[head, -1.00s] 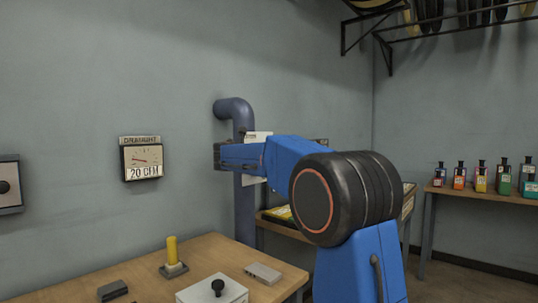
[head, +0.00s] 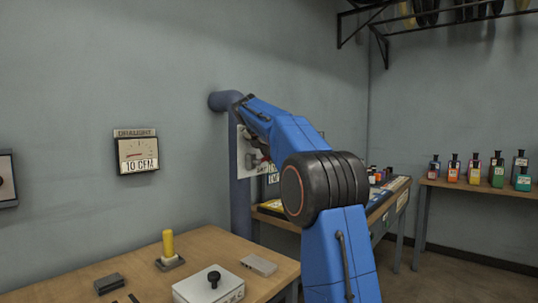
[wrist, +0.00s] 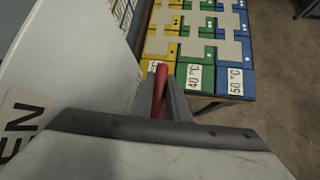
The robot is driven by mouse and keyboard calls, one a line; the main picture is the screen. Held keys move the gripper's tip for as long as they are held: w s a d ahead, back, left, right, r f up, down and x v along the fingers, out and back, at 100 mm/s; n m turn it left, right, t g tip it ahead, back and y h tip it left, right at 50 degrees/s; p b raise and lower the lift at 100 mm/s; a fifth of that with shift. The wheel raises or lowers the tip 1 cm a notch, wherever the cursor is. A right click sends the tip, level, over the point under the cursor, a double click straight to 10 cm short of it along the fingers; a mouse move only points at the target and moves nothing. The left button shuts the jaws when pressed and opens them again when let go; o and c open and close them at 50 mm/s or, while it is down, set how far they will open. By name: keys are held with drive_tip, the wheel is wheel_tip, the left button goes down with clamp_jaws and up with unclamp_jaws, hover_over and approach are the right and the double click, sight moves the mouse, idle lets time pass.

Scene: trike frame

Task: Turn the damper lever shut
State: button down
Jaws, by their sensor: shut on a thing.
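The damper lever's red handle (wrist: 159,90) stands between the fingers of my gripper (wrist: 160,97) in the wrist view; my gripper is shut on it. In the head view, my arm reaches to the white damper plate (head: 245,170) on the blue-grey duct pipe (head: 240,205). My arm covers part of the plate. The plate also shows at the left of the wrist view (wrist: 75,60), with a label (wrist: 20,120) partly cut off, reading "EN". The draught gauge (head: 137,152) on the wall reads 10 CFM.
A wooden bench (head: 215,250) in front holds a white box with a black knob (head: 210,287) and a yellow peg on a stand (head: 169,250). A table (head: 385,205) with coloured blocks stands behind my arm. Bottles (head: 475,170) line a shelf at right.

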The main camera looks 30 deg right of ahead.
drive_tip(key=shift+d+f+g+y, duration=0.1)
drive_tip(key=shift+f+g+y, duration=0.4)
drive_tip(key=shift+f+y, duration=0.45)
drive_tip(key=shift+r+y, duration=0.1)
drive_tip(key=shift+y, duration=0.15)
drive_tip(key=c, duration=1.7)
unclamp_jaws()
drive_tip(key=shift+r, duration=0.1)
drive_tip(key=v, duration=1.7)
drive_tip(key=shift+a, duration=0.2)
